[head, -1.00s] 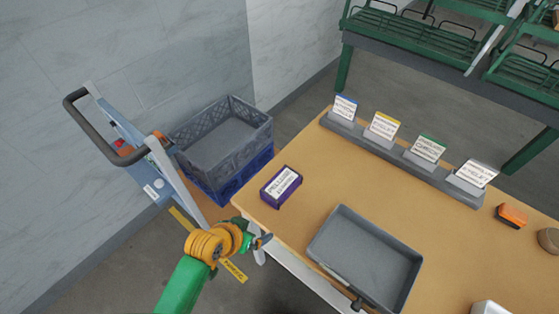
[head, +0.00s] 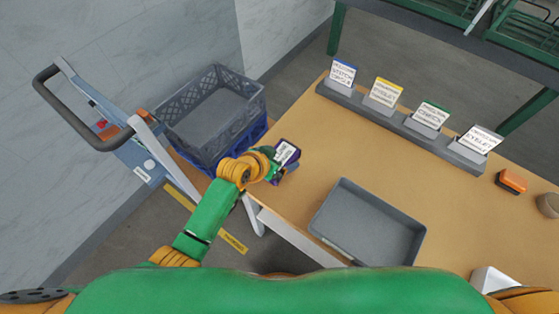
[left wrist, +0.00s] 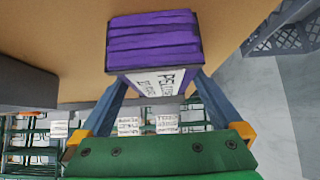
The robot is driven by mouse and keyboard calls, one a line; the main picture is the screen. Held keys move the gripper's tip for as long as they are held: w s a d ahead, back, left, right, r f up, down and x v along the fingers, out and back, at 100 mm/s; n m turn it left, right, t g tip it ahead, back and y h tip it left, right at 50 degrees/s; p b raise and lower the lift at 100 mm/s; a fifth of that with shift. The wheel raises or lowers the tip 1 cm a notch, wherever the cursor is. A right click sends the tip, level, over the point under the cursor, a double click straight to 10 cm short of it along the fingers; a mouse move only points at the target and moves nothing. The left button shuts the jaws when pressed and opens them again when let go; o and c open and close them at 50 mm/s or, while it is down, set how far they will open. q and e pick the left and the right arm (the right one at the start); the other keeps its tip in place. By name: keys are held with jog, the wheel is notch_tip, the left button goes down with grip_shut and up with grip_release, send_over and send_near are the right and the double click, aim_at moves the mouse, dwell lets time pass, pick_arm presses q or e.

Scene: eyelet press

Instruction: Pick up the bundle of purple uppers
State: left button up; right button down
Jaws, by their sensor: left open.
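The bundle of purple uppers (head: 287,151) lies at the table's left edge, with a white printed label band around it. In the left wrist view the bundle (left wrist: 153,40) shows as stacked purple layers in a dark wrap. My left gripper (head: 277,168) is at the bundle's near side. In the left wrist view its two blue fingers (left wrist: 158,80) are spread, one toward each side of the bundle, and their tips are partly hidden by it. I cannot tell whether they touch it. My right gripper is not in view.
An empty grey tray (head: 368,222) lies on the table (head: 318,165) right of the bundle. A rack with labelled cards (head: 402,118) runs along the back. Stacked crates (head: 212,112) and a cart handle (head: 83,104) stand left. An orange block (head: 512,181) lies at right.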

pick_arm(q)
jog(key=c, duration=1.5)
jog(key=shift+r, duration=0.15)
